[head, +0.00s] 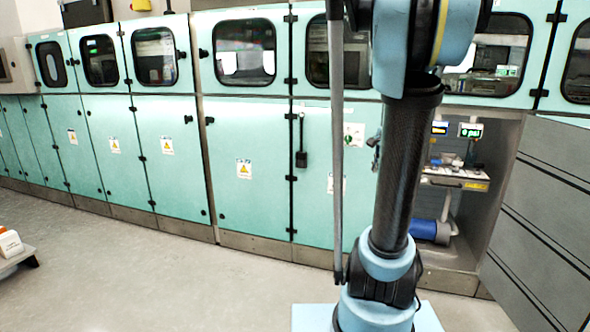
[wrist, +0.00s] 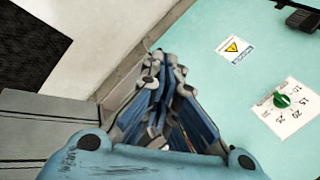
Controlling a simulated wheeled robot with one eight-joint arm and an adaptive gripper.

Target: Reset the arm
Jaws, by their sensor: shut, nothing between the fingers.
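My gripper (wrist: 158,72) shows in the wrist view, its blue and grey fingers drawn together and empty. It points toward the floor edge beside a mint-green cabinet panel (wrist: 225,80) and holds nothing. In the head view my arm (head: 405,170) stands upright in front of the cabinets, right of centre, and the gripper itself is outside that picture.
A row of mint-green cabinets (head: 240,140) spans the back. An open bay (head: 455,190) at the right holds displays and a blue cylinder (head: 432,231); its door (head: 545,190) stands open. A green knob (wrist: 281,100) is on the panel. The floor (head: 130,270) at the left is mostly clear.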

